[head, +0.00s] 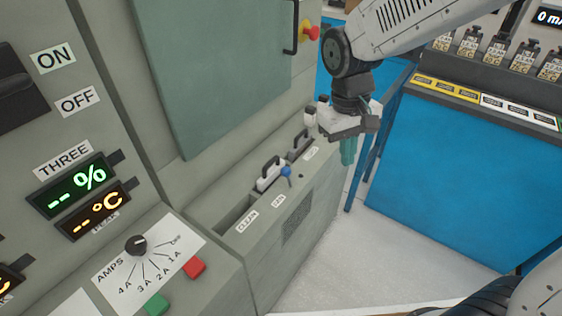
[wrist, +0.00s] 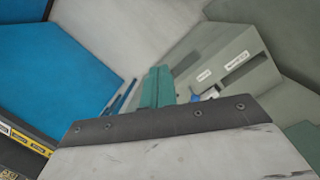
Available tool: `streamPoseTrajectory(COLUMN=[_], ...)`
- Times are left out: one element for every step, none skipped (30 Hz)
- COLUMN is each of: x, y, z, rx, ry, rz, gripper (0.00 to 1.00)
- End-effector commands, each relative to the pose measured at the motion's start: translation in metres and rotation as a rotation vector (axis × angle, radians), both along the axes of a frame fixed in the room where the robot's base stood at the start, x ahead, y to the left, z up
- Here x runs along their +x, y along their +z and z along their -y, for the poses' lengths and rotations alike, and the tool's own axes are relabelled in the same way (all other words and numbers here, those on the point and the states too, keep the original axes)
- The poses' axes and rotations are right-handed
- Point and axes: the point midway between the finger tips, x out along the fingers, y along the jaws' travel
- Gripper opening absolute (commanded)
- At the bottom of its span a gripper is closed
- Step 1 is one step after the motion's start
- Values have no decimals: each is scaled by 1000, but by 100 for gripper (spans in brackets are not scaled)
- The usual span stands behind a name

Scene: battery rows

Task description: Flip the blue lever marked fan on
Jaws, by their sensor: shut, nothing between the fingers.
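The blue lever (head: 286,171) has a round knob and stands on the ledge of the grey cabinet, beside a white piece with a black handle. A small label (head: 278,200), too small to read surely, lies in front of it. I cannot tell whether the lever is on or off. My gripper (head: 348,152) has teal fingers, shut and empty, pointing down to the right of the lever and apart from it. In the wrist view the fingers (wrist: 157,86) partly cover the scene, and a bit of blue (wrist: 195,98), likely the lever, shows just right of them.
The ledge (head: 262,238) also holds black handles (head: 301,141) and an open slot. A green cabinet door (head: 215,75) rises behind. A control panel with an amps knob (head: 136,245) is at left. A blue bench (head: 465,185) stands at right, with floor between.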

Motion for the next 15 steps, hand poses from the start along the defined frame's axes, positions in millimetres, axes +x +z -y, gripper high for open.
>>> streamPoseTrajectory(x=[12,20,30,37,45,55,62,69,79,86,93,102,109,115,126], y=[-13,-19,-29,-36,-43,-53,-61,-68,-78,-84,-90,-98,-103,-107,-111], z=[-11,-18,-27,-34,-41,-50,-58,-65,-74,-80,-87,-95,-101,-106,-113], rx=[-6,-8,-10,-11,-12,-12,-12,-11,-9,-6,-3,1,7,11,20], ry=[21,32,46,56,67,79,89,99,110,118,125,132,137,140,145], rz=[-4,0,6,10,17,24,32,40,52,62,75,91,104,120,143], gripper=[0,0,0,0,0,0,0,0,0,0,0,0,0,0,0])
